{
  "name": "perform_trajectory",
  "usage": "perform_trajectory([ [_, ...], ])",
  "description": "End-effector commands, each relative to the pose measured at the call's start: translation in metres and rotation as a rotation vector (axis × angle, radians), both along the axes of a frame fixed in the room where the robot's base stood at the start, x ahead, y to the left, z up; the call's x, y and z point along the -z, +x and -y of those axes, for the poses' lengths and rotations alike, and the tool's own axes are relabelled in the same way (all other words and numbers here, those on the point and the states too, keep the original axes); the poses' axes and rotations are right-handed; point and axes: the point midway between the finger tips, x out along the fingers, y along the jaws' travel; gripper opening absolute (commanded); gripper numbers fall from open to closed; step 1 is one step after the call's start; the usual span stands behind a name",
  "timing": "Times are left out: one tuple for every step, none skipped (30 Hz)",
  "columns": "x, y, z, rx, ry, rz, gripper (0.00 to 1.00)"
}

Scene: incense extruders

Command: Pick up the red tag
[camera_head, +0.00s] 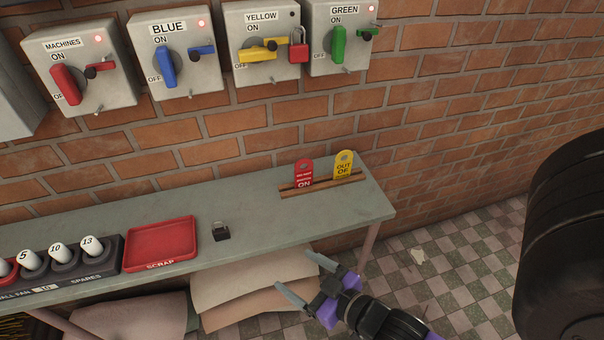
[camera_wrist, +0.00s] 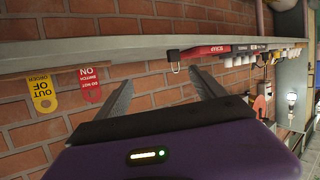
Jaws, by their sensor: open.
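The red tag (camera_head: 303,173) stands upright in a slotted wooden holder (camera_head: 322,185) near the right end of the shelf. It has a hole at its top and white lettering ending in "ON". In the wrist view, where the scene is upside down, the red tag (camera_wrist: 90,86) lies left of the fingers. My gripper (camera_head: 295,270) is open and empty, in front of the shelf's front edge and below the tag in the head picture, apart from it. Both fingers of my gripper (camera_wrist: 162,76) also show in the wrist view.
A yellow "OUT OF ORDER" tag (camera_head: 343,166) stands just right of the red one. A black padlock (camera_head: 221,232), a red scrap tray (camera_head: 160,243) and a spares rack (camera_head: 88,271) are on the shelf (camera_head: 255,222) to the left. The brick wall is close behind.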

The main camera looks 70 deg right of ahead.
Motion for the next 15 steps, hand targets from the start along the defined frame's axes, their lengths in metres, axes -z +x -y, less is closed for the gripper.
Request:
perform_trajectory([
  [0.003,0.015,0.023,0.051,-0.004,0.001,0.80],
  [0.006,0.022,0.036,0.078,-0.003,-0.002,0.80],
  [0.010,0.031,0.053,0.116,-0.002,-0.005,0.80],
  [0.013,0.037,0.067,0.146,0.000,-0.010,0.80],
  [0.015,0.043,0.081,0.175,0.003,-0.011,0.80],
  [0.018,0.051,0.099,0.214,0.007,-0.015,0.80],
  [0.019,0.056,0.114,0.244,0.010,-0.016,0.80],
  [0.019,0.061,0.129,0.275,0.014,-0.017,0.80],
  [0.020,0.067,0.148,0.314,0.021,-0.020,0.80],
  [0.021,0.071,0.162,0.344,0.027,-0.021,0.80],
  [0.020,0.075,0.175,0.372,0.031,-0.021,0.80],
  [0.019,0.079,0.193,0.408,0.039,-0.021,0.80],
  [0.019,0.081,0.205,0.432,0.045,-0.021,0.80],
  [0.018,0.083,0.215,0.454,0.051,-0.021,0.80],
  [0.017,0.085,0.228,0.481,0.058,-0.021,0.80],
])
